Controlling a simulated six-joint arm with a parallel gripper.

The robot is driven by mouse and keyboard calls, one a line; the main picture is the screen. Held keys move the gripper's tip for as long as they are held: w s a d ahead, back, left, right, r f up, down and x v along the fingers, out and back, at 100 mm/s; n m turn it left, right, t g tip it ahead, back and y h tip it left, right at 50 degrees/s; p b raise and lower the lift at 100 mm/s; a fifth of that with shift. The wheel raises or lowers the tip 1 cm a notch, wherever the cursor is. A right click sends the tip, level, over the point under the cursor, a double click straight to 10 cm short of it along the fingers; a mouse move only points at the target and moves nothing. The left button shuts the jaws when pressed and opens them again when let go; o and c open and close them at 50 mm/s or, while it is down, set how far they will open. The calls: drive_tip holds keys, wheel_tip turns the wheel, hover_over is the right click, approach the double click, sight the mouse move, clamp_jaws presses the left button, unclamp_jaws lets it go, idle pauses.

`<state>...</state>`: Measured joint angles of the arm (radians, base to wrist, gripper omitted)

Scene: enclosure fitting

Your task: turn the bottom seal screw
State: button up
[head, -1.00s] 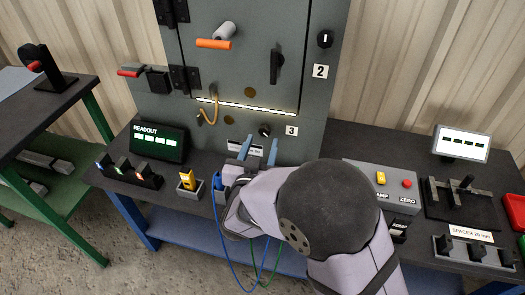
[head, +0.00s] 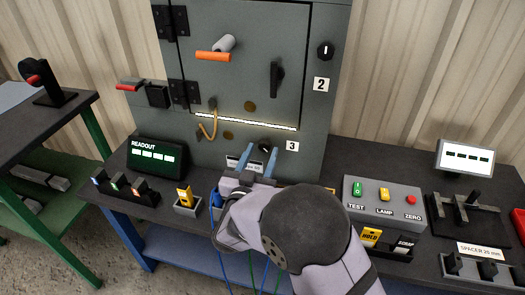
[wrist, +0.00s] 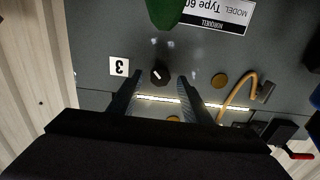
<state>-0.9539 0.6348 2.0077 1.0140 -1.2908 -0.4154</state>
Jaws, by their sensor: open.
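Two brass discs are on the grey cabinet (head: 205,165). The lower disc (head: 228,135), below the light strip, looks like the bottom seal screw; it also shows in the wrist view (wrist: 220,80), right of the fingers. The upper disc (head: 249,106) is on the door above the strip. A tan cord (head: 206,130) hangs left of them. My gripper (head: 260,151) is open and empty in front of the cabinet's lower part. In the wrist view its fingertips (wrist: 160,78) flank a dark knob (wrist: 160,72) with a white mark, beside label 3. Contact cannot be told.
A readout (head: 157,155) and a yellow-topped block (head: 185,197) stand left of my arm. A button box (head: 382,200) is at right. A green thing (wrist: 165,12) hangs at the top of the wrist view. A lever handle (head: 275,78) sticks out of the door.

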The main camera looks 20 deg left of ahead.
drive_tip(key=shift+w, duration=0.85)
drive_tip(key=c, duration=1)
drive_tip(key=shift+c, duration=0.2)
drive_tip(key=shift+m+b, duration=0.3)
drive_tip(key=m+b, duration=0.3)
drive_tip(key=m, duration=0.1)
drive_tip(key=shift+f, duration=0.15)
drive_tip(key=shift+m+b, duration=1.65)
drive_tip(key=shift+m, duration=0.45)
